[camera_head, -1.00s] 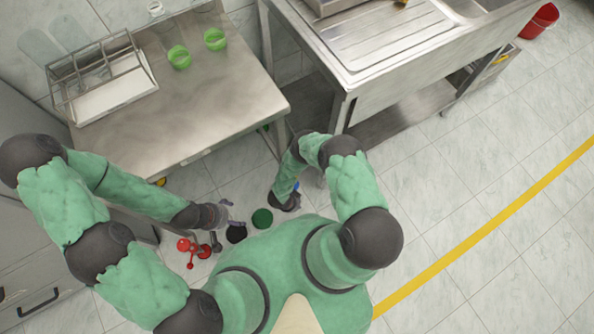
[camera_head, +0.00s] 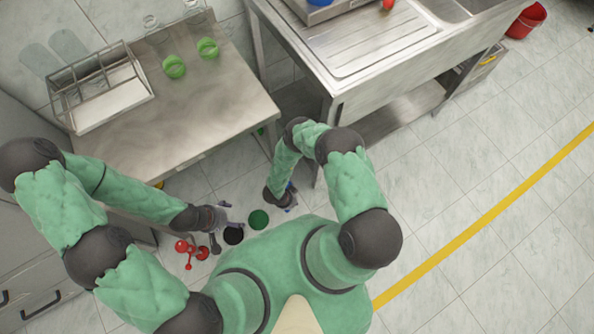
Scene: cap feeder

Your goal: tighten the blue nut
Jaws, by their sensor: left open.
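A small patch of blue (camera_head: 290,186) shows beside my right gripper (camera_head: 293,203); it is mostly hidden, and I cannot tell whether it is the blue nut. The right gripper points down below the sink unit's near corner, and its fingers are too hidden to read. My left gripper (camera_head: 228,213) is open and appears empty. It shows just above a black disc (camera_head: 233,235), with a green disc (camera_head: 258,219) to its right. Red knobbed parts (camera_head: 191,248) show below and left of the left gripper.

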